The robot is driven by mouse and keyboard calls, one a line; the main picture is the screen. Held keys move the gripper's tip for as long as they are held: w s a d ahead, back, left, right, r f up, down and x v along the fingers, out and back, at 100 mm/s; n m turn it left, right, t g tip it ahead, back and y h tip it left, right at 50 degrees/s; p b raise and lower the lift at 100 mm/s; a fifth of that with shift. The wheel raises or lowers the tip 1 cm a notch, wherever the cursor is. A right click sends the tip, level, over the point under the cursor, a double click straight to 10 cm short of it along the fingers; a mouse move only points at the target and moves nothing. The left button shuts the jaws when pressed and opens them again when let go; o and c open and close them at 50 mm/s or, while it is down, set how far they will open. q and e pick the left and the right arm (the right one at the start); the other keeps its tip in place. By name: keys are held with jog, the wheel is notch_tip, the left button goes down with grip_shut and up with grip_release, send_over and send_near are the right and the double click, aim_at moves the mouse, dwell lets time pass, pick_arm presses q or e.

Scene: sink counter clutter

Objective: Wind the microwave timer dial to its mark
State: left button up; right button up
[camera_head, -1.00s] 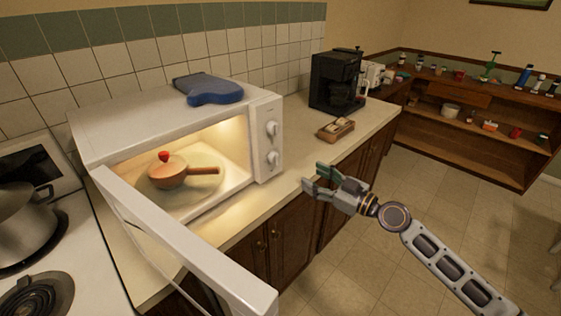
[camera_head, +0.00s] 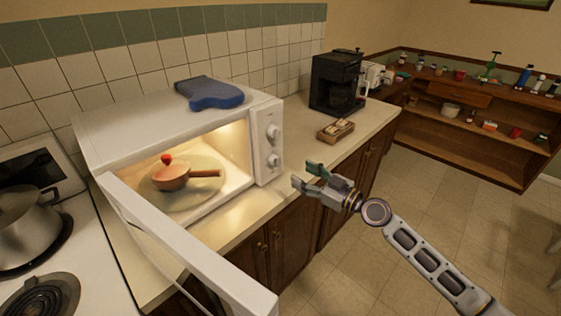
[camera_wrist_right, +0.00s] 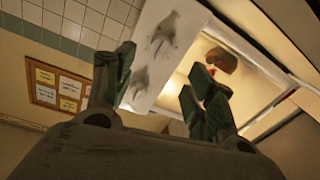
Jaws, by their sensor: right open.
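The white microwave (camera_head: 150,117) stands on the counter with its door (camera_head: 185,250) swung open toward me. Its right-hand panel carries two dials, an upper dial (camera_head: 273,132) and a lower dial (camera_head: 273,160). I cannot read which is the timer, and no mark is legible. In the right wrist view the panel (camera_wrist_right: 150,75) shows with both dials blurred. My right gripper (camera_head: 302,175) is open and empty, just right of the panel and apart from it; its fingers (camera_wrist_right: 160,88) spread across the wrist view. My left gripper is not in view.
A pot with a red knob (camera_head: 172,176) sits inside the lit microwave. A blue mitt (camera_head: 210,93) lies on top. A coffee maker (camera_head: 336,82) and a small wooden block-like item (camera_head: 336,130) stand on the counter at right. A stove with a steel pot (camera_head: 28,235) is at left.

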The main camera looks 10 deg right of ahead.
aim_at(279, 161)
jog(key=shift+p+x, duration=1.1)
jog(key=shift+x, duration=1.5)
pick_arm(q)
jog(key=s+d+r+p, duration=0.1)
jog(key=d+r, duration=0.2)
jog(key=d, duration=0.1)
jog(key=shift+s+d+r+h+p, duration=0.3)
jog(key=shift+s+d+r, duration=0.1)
pick_arm(e)
jog(key=shift+x, duration=2.4)
